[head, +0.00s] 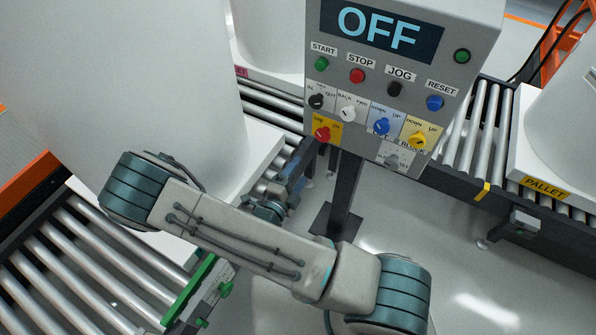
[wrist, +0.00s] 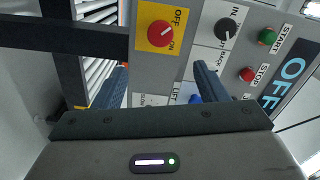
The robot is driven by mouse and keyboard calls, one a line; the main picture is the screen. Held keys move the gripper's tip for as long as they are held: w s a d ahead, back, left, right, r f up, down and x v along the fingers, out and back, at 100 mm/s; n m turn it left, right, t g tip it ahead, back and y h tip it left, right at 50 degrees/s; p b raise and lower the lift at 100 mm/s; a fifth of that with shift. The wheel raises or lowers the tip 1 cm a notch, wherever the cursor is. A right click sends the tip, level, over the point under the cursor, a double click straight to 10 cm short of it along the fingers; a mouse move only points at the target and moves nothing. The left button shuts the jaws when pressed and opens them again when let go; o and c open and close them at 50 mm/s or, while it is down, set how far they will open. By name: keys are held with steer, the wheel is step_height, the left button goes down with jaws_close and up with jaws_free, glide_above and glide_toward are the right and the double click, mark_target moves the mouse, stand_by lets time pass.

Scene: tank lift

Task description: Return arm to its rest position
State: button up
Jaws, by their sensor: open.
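My gripper (wrist: 161,82) is open and empty in the wrist view, its two blue-grey fingers apart. They point at the control panel (wrist: 185,70), and a red knob on a yellow OFF/ON plate (wrist: 161,33) shows beyond them, with no finger on it. In the head view, my arm stretches from the lower right to a bend at the left, then back towards the panel. The gripper end is partly hidden there, just below and left of the panel. The panel (head: 398,160) has a display reading OFF. The red knob (head: 322,133) is at its lower left.
Roller conveyors (head: 70,265) run at the left and right (head: 480,125). Large white tanks stand on them, one at the left (head: 130,70) and one at the right (head: 575,130). The panel's dark post (head: 345,195) stands close to my wrist. Floor (head: 455,265) is open at the lower right.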

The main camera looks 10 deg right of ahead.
steer(key=s+d+r+m+g, duration=0.45)
steer(key=r+m+g, duration=0.2)
steer(key=m, duration=0.65)
steer(key=s+d+r+m+g, duration=0.3)
steer(key=d+r+m+g, duration=0.4)
steer(key=m, duration=0.7)
steer(key=s+a+r+m+t+y, duration=0.1)
steer(key=s+r+m+y, duration=0.3)
steer(key=r+m, duration=0.3)
steer(key=s+a+r+m+t+y, duration=0.1)
steer(key=s+r+m+y, duration=0.2)
steer(key=m, duration=1.2)
step_height(320, 180, up, 4)
steer(key=y, duration=0.3)
steer(key=shift+s+a+f+m+y, duration=0.15)
steer(key=shift+s+a+m+y, duration=0.15)
steer(key=shift+s+a, duration=0.1)
